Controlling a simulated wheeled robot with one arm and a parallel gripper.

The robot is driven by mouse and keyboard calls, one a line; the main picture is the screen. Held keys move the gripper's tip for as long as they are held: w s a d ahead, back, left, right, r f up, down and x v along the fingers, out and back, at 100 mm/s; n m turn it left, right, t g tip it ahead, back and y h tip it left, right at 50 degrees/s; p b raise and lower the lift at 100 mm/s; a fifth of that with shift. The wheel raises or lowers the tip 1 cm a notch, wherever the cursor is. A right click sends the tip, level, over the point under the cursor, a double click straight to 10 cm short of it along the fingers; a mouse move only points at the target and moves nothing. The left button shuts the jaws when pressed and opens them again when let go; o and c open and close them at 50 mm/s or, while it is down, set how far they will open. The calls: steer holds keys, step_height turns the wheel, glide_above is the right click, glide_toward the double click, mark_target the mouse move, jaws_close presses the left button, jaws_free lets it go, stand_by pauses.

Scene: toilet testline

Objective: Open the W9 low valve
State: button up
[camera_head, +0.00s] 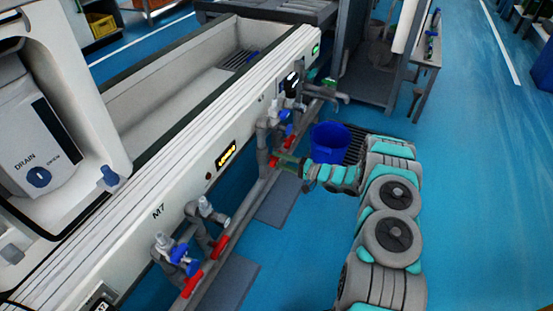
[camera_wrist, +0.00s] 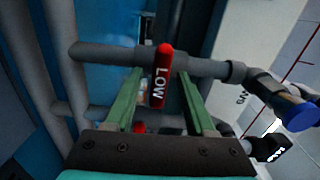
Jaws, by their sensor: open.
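The low valve's red handle (camera_wrist: 163,74), marked LOW, sits on a grey pipe in the wrist view and lies across that pipe. My gripper (camera_wrist: 158,72) is open, with its green fingers on either side of the handle. Gaps show between the handle and both fingers. In the head view my gripper (camera_head: 284,160) reaches left to the pipework on the white bench front, by a small red handle (camera_head: 273,162). The W9 label cannot be read clearly in either view.
Blue knobs (camera_wrist: 301,116) stand to the right of the handle in the wrist view. Other red handles (camera_head: 222,245) are on pipes nearer the camera. A blue bucket (camera_head: 330,142) stands beyond my gripper. The blue floor (camera_head: 470,200) on the right is clear.

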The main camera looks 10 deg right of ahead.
steer(key=shift+w+a, duration=0.45)
steer(key=shift+a, duration=0.15)
